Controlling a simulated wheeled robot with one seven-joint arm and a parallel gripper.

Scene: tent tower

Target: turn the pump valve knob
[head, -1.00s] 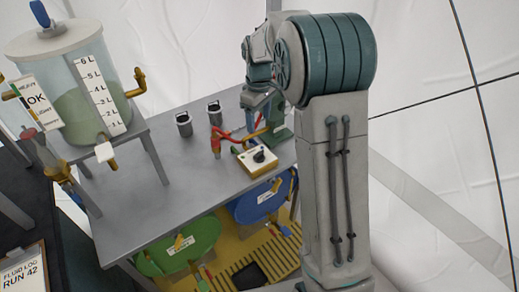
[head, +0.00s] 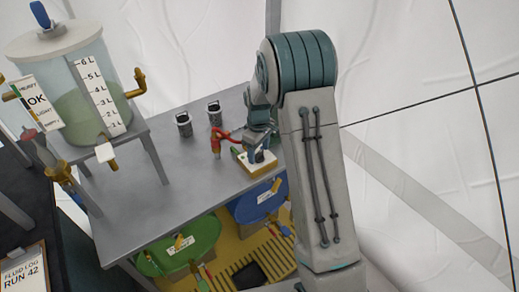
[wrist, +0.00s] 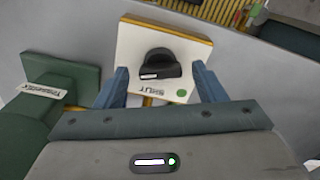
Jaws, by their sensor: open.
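The pump valve knob (wrist: 160,68) is black with a white mark and sits on a white plate (wrist: 138,38) with a yellow edge. In the wrist view the plate reads SHUT beside a green dot, and the knob's mark points left. My gripper (wrist: 160,78) is open, with one blue finger on each side of the knob, apart from it. In the head view my gripper (head: 259,155) is over the valve box (head: 258,168) on the grey table and hides the knob. I cannot tell the exact height of the fingertips above the plate.
A green pump body (wrist: 40,110) stands close on the left in the wrist view. A red pipe fitting (head: 216,145) and two dark canisters (head: 184,123) are left of the box. A clear tank (head: 75,85) stands further left. Green and blue drums (head: 178,247) are below.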

